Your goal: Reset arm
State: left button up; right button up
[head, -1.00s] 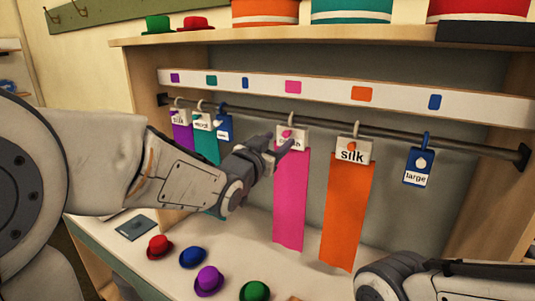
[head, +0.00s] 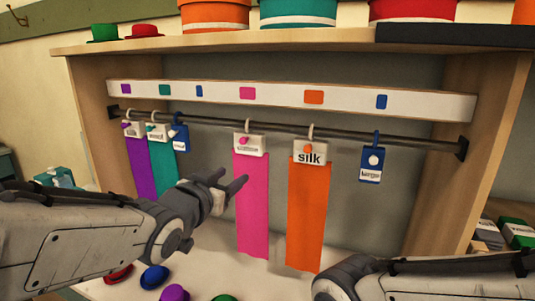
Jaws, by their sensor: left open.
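My left gripper (head: 230,183) is open and empty. It is in front of the rail, just left of the pink ribbon (head: 252,205), with its fingers pointing right. My right arm comes in at the lower right, and its gripper cannot be made out. On the rail (head: 340,139) hang a purple ribbon (head: 139,168), a teal ribbon (head: 163,170), a small blue tag (head: 180,135), the pink ribbon, an orange ribbon (head: 307,215) with a "silk" card and a blue "large" tag (head: 371,163). The left arm hides the lower ends of the purple and teal ribbons.
A white strip (head: 430,104) with coloured patches runs above the rail. Large round boxes and a green hat (head: 104,32) and a red hat (head: 145,30) stand on the top shelf. A blue hat (head: 155,276) and other small hats lie on the counter below. Boxes (head: 516,232) sit at the far right.

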pick_arm(q)
jog(key=s+d+f+g, duration=0.5)
jog(key=f, duration=0.4)
jog(key=s+f+m+g+y, duration=0.1)
jog(key=s+f+g, duration=0.4)
jog(key=s, duration=0.6)
jog(key=s+d+f+m+g+y, duration=0.1)
jog(key=s+f+g, duration=0.4)
jog(key=s, duration=0.6)
jog(key=shift+s+d+f+m+g+y, duration=0.2)
jog(key=shift+d+f+m+g+y, duration=0.15)
jog(key=shift+f+m, duration=0.45)
